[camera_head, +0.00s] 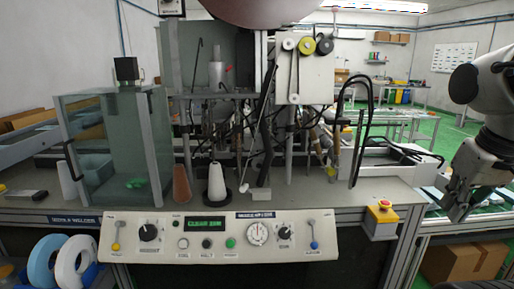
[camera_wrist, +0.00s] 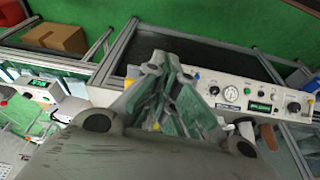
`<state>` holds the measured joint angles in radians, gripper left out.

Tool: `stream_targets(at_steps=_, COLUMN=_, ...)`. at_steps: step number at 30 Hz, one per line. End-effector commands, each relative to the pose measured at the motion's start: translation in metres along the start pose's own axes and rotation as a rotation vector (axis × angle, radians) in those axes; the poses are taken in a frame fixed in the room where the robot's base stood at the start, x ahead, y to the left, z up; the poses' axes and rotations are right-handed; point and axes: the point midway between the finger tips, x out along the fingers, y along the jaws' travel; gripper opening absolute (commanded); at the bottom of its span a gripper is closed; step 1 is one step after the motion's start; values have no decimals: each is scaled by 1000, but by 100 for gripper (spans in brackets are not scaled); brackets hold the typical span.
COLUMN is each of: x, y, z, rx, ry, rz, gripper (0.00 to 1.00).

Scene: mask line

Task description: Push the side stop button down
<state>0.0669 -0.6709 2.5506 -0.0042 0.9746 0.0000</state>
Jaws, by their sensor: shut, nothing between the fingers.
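The side stop button (camera_head: 384,204) is a red knob on a small yellow box, mounted on a grey bracket at the right end of the machine's front panel. My gripper (camera_head: 453,208) hangs to the right of the button in the head view, clearly apart from it, with its fingers pointing down. In the wrist view the gripper (camera_wrist: 158,68) is shut and holds nothing. Its fingers cover the middle of that view, and I cannot make out the stop button clearly there.
The control panel (camera_head: 220,237) has knobs, levers, a dial and a green display; it also shows in the wrist view (camera_wrist: 245,94). A cardboard box (camera_head: 464,262) sits low at right, under a frame rail. A glass-walled enclosure (camera_head: 110,150) stands at left.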

Motion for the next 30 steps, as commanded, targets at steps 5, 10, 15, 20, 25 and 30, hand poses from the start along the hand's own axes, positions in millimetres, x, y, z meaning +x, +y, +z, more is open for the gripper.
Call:
stream_targets(at_steps=5, x=-17, y=-12, z=-2, rx=-52, ry=87, rz=-22, gripper=0)
stream_targets(at_steps=10, x=-17, y=-14, z=-3, rx=-60, ry=88, rz=-26, gripper=0)
stream_targets(at_steps=15, x=-17, y=-14, z=-4, rx=-59, ry=88, rz=-26, gripper=0)
stream_targets(at_steps=20, x=-17, y=-14, z=-4, rx=-58, ry=88, rz=-26, gripper=0)
stream_targets(at_steps=25, x=-8, y=-13, z=-3, rx=-50, ry=48, rz=-23, gripper=0)
stream_targets(at_steps=30, x=11, y=-11, z=-18, rx=-36, ry=-62, rz=-15, gripper=0)
